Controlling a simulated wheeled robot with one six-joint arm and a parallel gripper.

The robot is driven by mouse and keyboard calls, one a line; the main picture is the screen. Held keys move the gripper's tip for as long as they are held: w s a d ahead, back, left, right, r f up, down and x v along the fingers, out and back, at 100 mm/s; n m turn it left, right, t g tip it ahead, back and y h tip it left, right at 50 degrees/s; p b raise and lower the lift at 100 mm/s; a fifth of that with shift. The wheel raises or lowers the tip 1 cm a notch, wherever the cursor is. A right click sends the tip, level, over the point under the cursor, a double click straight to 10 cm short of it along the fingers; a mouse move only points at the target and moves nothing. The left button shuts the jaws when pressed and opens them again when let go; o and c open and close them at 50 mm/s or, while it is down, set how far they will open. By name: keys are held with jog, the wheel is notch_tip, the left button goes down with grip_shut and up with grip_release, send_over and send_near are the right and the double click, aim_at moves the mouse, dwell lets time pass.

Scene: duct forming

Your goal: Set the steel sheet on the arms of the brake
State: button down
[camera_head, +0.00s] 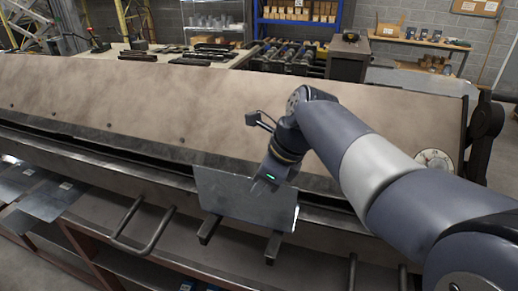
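The steel sheet (232,196) is a thin grey rectangle near the middle of the head view, in front of the brake's bed. My gripper (264,185) reaches down to the sheet's upper right part and appears shut on it; the fingertips are small and partly hidden. The brake (150,105) is a long machine with a broad tan-grey face. Two short dark arms of the brake, the left one (208,232) and the right one (273,248), stick out below the sheet. The sheet covers their rear parts. I cannot tell whether it touches them.
A bent bar handle (142,228) sticks out from the brake's front, left of the arms. Other grey sheets (45,197) lie on a rack at the far left. A round dial (434,161) sits at the brake's right end. Benches and shelves stand behind the brake.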

jog(key=shift+s+a, duration=0.2)
jog(key=shift+s, duration=0.25)
